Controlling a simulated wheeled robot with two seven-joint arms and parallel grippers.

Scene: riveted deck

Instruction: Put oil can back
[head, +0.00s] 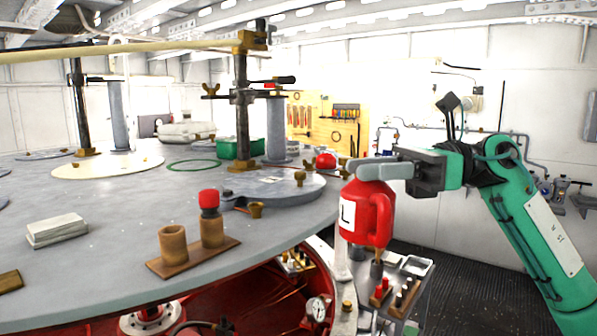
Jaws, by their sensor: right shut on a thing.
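A red oil can (369,212) with a white label hangs upright in my right gripper (383,170). The gripper is shut on its top, and the arm comes in from the right. The can is just off the right edge of the large round grey deck (110,262), above a lower cart. My left gripper is not in view.
On the deck stand a wooden block with two brown cups (172,245), one with a red-topped piece (209,201), a pale block (57,230) and a clamp post (242,120). A small cart (412,268) with tools stands below at the right.

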